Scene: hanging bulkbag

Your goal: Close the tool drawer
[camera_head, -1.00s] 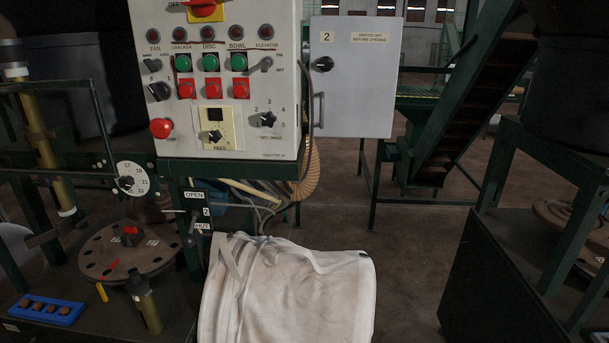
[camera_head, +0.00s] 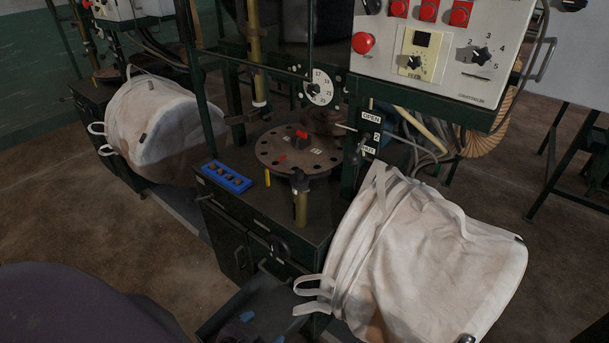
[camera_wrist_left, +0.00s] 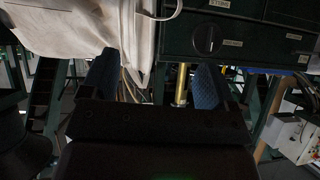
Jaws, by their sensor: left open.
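The tool drawer (camera_head: 225,312) is a dark tray pulled out low from the front of a dark green cabinet (camera_head: 240,232), at the bottom of the head view. Small blue pieces low in the head view look like the fingertips of my left gripper (camera_head: 262,328), near the drawer. In the left wrist view my left gripper (camera_wrist_left: 155,75) is open and empty, with blue finger pads. A dark cabinet front (camera_wrist_left: 245,40) with labels and a round knob lies beyond it. Contact with the drawer cannot be told. My right gripper is not in view.
A white bulk bag (camera_head: 430,260) with loops hangs close to the drawer's right. A second bag (camera_head: 160,125) hangs at the far left. A round disc (camera_head: 300,150) and a blue tray (camera_head: 225,177) sit on the cabinet top. Floor (camera_head: 130,245) is free at the left.

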